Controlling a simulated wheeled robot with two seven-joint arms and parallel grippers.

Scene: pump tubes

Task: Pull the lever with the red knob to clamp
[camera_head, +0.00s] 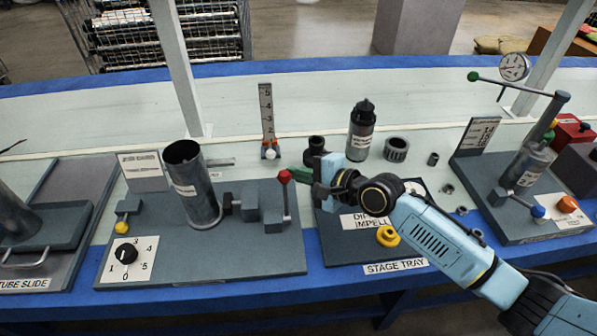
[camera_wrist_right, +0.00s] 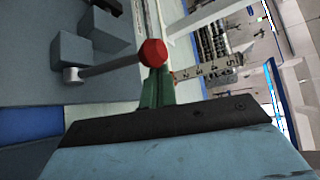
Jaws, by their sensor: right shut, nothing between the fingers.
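The lever with the red knob (camera_head: 284,177) stands at the right end of the clamp on the grey base plate (camera_head: 250,262). Its thin rod rises from a grey block (camera_head: 273,213). A grey metal tube (camera_head: 191,185) stands upright to its left, beside the clamp jaw (camera_head: 231,201). My right gripper (camera_head: 299,175) has its green fingers shut and empty, with tips right at the knob; contact is unclear. In the right wrist view the red knob (camera_wrist_right: 153,53) sits just at the fingertips (camera_wrist_right: 157,75). My left gripper is out of view.
A stage tray (camera_head: 345,245) with a yellow ring (camera_head: 387,236) lies under my right arm. A dark cylinder (camera_head: 361,130) and a ruler stand (camera_head: 267,120) stand behind. A dial (camera_head: 126,254) is at front left. A press with a green-knobbed handle (camera_head: 525,165) stands at right.

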